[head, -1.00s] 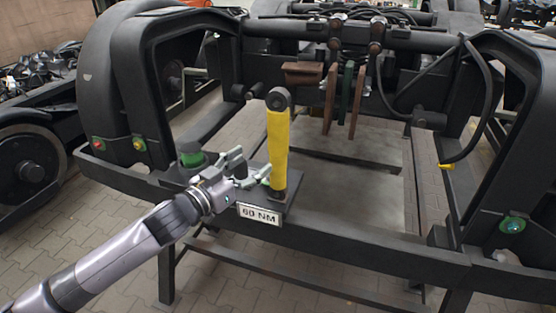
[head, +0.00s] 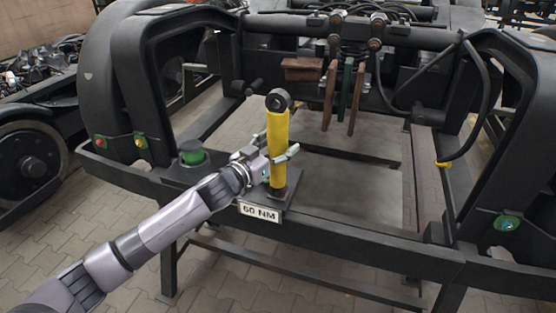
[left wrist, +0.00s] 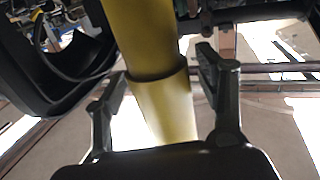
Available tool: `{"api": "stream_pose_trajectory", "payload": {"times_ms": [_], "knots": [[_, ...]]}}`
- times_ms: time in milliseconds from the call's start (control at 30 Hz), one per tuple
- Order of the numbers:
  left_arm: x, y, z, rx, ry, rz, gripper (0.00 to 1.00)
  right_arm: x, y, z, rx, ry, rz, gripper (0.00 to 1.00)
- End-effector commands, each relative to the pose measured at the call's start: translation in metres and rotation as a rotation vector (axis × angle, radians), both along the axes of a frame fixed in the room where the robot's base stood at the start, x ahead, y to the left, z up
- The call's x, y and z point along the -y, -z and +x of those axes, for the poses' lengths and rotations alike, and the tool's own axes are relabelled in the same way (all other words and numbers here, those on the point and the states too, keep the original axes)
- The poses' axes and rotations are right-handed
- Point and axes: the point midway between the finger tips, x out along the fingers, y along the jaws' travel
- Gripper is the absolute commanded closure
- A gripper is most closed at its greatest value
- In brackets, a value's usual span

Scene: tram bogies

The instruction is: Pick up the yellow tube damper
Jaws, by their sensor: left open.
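The yellow tube damper (head: 278,130) stands upright on a dark plate on the bogie's front beam, with a black eye at its top. In the left wrist view the yellow tube damper (left wrist: 148,50) runs between the two fingers, with a step in its tube. My left gripper (head: 278,158) is at the damper's lower half, its fingers to either side. In the left wrist view my left gripper (left wrist: 163,85) is open, with a gap on each side of the tube. My right gripper is not in view.
A "60 NM" label (head: 259,213) sits on the front beam (head: 350,237) below the damper. Brown plates and a cable hang behind. Open floor shows inside the frame.

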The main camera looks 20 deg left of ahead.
Motion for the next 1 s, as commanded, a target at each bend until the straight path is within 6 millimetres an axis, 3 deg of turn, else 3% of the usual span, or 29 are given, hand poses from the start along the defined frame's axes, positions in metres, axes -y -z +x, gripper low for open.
{"api": "stream_pose_trajectory", "payload": {"times_ms": [167, 1000], "knots": [[-0.0004, 0.0001, -0.0001, 0.000, 0.000, 0.000, 0.37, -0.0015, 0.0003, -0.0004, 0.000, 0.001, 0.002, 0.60], [-0.0008, 0.0000, -0.0004, 0.000, -0.001, 0.000, 0.93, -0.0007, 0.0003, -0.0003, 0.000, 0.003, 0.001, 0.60]]}}
